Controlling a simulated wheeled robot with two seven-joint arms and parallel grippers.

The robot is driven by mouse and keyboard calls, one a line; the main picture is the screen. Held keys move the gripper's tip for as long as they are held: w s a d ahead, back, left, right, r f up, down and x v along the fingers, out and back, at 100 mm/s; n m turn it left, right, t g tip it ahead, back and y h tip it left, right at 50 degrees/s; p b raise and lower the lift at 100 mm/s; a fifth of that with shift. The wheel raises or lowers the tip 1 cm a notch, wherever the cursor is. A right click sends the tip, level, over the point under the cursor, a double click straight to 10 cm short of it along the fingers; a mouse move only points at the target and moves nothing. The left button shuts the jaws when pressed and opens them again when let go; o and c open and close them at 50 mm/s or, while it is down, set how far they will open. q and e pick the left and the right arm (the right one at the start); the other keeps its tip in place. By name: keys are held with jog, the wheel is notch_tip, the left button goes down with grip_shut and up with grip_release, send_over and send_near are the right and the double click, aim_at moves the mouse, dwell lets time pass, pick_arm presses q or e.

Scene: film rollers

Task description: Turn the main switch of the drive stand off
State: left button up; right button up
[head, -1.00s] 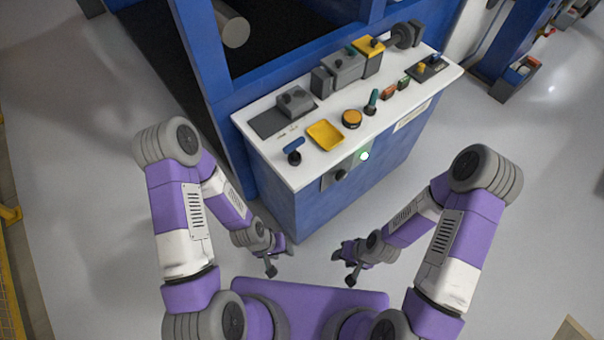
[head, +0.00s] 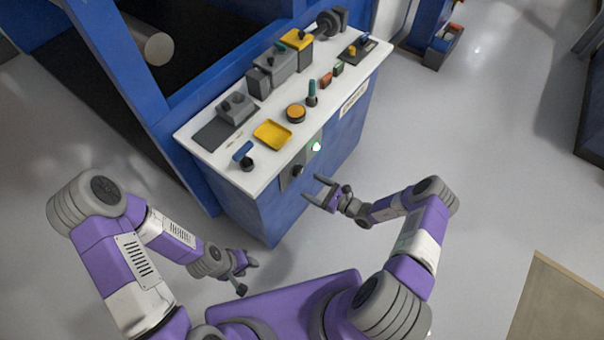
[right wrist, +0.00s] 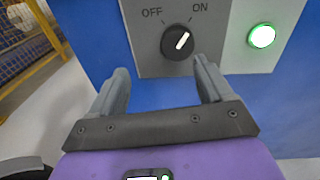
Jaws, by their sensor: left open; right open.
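The main switch is a black rotary knob (head: 297,171) on a grey plate (head: 288,180) on the front of the blue drive stand (head: 240,205). In the right wrist view the knob (right wrist: 177,42) sits between the OFF and ON labels, and its white mark points up and right toward ON. A green lamp (right wrist: 262,35) glows to its right; it also shows in the head view (head: 316,146). My right gripper (head: 313,189) is open and empty, just in front of and below the knob. My left gripper (head: 250,277) is open and empty, low and away from the stand.
The white top carries a yellow tray (head: 272,134), an orange button (head: 296,113), a blue-handled lever (head: 244,154) and a green-handled lever (head: 312,93). A dark roller (head: 327,24) is at the far end.

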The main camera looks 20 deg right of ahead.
aim_at(301, 173)
jog(key=shift+m+t+h, duration=0.4)
jog(key=shift+t, duration=0.2)
jog(key=w+a, duration=0.1)
jog(key=w, duration=0.1)
jog(key=w+a+b, duration=0.1)
jog(key=w, duration=0.1)
jog(key=w+a, duration=0.1)
jog(key=w, duration=0.2)
jog(key=shift+r, duration=0.15)
jog(key=shift+s, duration=0.1)
jog(key=c, duration=1.1)
